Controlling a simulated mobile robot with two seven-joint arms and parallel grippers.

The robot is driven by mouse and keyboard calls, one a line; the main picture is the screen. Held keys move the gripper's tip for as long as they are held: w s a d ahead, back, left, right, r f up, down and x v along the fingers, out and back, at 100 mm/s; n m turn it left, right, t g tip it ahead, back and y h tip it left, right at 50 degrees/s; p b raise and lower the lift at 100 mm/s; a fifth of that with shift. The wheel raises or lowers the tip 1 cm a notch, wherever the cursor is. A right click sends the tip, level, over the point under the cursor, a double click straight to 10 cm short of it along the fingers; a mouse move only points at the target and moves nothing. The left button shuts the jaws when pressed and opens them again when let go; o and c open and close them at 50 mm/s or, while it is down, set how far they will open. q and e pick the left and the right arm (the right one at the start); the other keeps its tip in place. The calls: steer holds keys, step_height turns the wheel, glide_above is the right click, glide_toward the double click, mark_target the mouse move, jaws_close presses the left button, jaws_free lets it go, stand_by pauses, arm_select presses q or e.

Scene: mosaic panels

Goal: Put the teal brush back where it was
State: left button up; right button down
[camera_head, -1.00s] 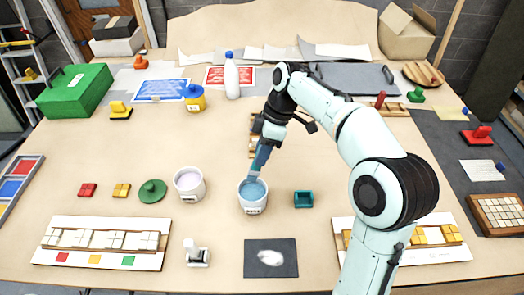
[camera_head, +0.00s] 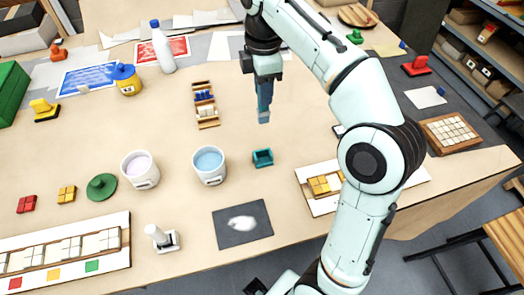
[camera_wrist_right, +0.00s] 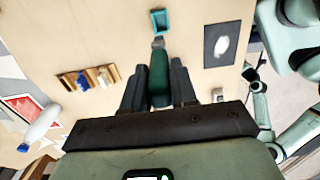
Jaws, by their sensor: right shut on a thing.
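The teal brush (camera_head: 264,102) hangs from my right gripper (camera_head: 263,82), bristle end down, above the table. The gripper is shut on it. In the right wrist view the brush (camera_wrist_right: 159,80) lies between the two fingers, with its tip pointing toward a small teal open holder (camera_wrist_right: 160,22). In the head view this holder (camera_head: 263,158) stands on the table below the brush and apart from it. A white pot of blue paint (camera_head: 209,164) stands left of the holder. I cannot make out my left gripper.
A white pot of lilac paint (camera_head: 140,168) stands left of the blue one. A wooden tray with blue and white pieces (camera_head: 206,105) lies behind the pots. A dark mat (camera_head: 242,222) lies in front. The table between tray and holder is clear.

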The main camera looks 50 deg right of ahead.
mark_target(264, 109)
step_height(264, 109, down, 13)
steer(key=b, duration=0.3)
steer(key=shift+s, duration=0.1)
arm_select(q)
step_height(264, 109, down, 6)
steer(key=s+b, duration=0.1)
steer(key=s, duration=0.1)
steer(key=shift+s+r, duration=0.2)
arm_select(e)
steer(key=shift+f, duration=2.5)
arm_select(q)
steer(key=shift+b, duration=0.3)
arm_select(e)
steer(key=shift+f, duration=0.15)
steer(key=c, duration=0.9)
jaws_free()
arm_select(q)
steer(key=r+p, duration=0.1)
steer(key=w+r+p, duration=0.1)
steer(key=r+p, duration=0.1)
steer(key=shift+w+r, duration=0.1)
arm_select(e)
step_height(264, 109, up, 12)
steer(key=shift+r, duration=0.15)
